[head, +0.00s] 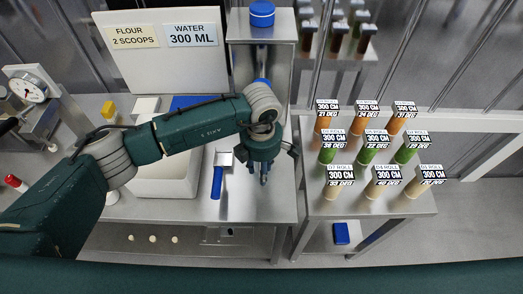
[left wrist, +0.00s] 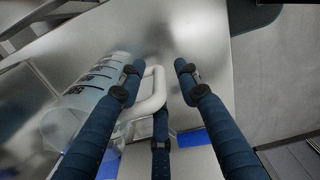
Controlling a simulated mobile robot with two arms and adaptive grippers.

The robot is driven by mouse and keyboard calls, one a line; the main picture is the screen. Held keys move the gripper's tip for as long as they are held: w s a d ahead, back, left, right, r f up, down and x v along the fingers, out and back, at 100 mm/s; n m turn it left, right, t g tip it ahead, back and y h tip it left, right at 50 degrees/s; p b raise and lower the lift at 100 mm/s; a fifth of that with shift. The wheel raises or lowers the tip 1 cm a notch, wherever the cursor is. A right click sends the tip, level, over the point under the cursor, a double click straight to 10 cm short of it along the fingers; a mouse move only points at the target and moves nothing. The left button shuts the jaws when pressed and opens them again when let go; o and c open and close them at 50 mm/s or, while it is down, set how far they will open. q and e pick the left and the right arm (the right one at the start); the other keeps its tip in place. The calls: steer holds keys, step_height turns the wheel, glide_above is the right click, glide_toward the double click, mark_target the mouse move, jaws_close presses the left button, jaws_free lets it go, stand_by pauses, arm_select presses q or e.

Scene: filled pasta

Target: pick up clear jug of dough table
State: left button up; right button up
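The clear jug (left wrist: 80,105) shows in the left wrist view, see-through with dark markings on its side and a pale loop handle (left wrist: 155,95). It appears tilted in that view. My left gripper (left wrist: 160,68) is open, with its blue fingers spread. The handle lies between the left and right fingers; I cannot tell whether any finger touches it. In the head view my left gripper (head: 259,178) points down over the right part of the steel table (head: 255,205); the jug cannot be made out there, likely hidden by the arm. My right gripper is not in view.
A blue-handled scoop (head: 217,180) lies just left of the gripper. A white bin (head: 160,180) stands further left. A recipe board (head: 165,50) stands behind. A side table at right holds several labelled pasta-filling tubes (head: 372,155). A dial scale (head: 28,87) is at far left.

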arm_select(q)
steer(key=shift+f, duration=0.65)
jaws_close()
steer(key=shift+w+r, duration=0.1)
steer(key=shift+r, duration=0.05)
